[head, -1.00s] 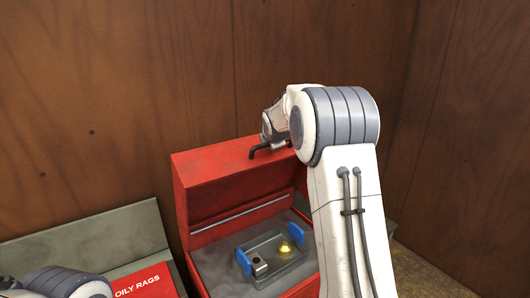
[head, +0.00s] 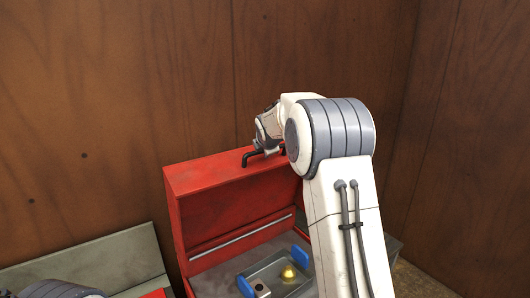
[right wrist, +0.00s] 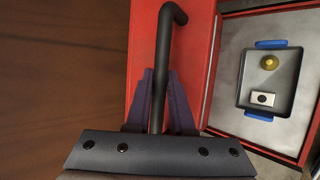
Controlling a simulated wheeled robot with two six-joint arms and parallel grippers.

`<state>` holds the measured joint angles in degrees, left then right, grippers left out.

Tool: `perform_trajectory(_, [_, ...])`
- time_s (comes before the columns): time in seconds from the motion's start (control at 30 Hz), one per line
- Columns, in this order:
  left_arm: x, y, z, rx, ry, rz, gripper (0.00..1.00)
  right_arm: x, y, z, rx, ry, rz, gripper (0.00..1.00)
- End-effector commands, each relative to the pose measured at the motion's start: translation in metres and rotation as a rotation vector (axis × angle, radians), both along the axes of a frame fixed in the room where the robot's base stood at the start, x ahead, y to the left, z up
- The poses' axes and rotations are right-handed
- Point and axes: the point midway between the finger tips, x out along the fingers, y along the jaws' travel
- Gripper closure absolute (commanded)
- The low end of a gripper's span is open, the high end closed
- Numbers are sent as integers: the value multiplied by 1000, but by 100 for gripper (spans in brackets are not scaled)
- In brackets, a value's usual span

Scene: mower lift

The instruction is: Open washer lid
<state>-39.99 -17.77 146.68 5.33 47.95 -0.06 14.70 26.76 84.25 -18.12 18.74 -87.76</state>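The washer is a red box with its red lid (head: 225,212) standing up, open, in the head view. A black bent handle (head: 250,157) sits on the lid's top edge; it also shows in the right wrist view (right wrist: 163,60). The fingers of my right gripper (right wrist: 162,100) lie on both sides of the handle and look closed on it. In the head view my right wrist hides part of the lid and handle. My left gripper is out of view; only a bit of the left arm shows at bottom left.
A tray with blue grips (right wrist: 243,75) sits inside the grey washer basin, holding a gold round part (right wrist: 269,62) and a small metal block (right wrist: 262,99). A grey bin (head: 112,262) stands to the left. A wooden wall (head: 110,100) is close behind the lid.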

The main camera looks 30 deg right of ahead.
Motion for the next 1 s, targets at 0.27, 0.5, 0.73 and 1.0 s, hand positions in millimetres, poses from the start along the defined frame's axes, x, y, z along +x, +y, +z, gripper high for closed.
perform_trajectory(0.27, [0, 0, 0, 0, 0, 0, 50, 1, 0, 3, -1, -5, 0, 50])
perform_trajectory(0.5, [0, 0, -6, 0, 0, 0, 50, -6, 3, 7, 0, -7, 0, 50])
perform_trajectory(0.73, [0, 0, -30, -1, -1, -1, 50, -37, 15, 31, -1, -10, 0, 50])
perform_trajectory(1.0, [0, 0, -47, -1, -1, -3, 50, -68, 27, 60, -2, -7, 0, 50])
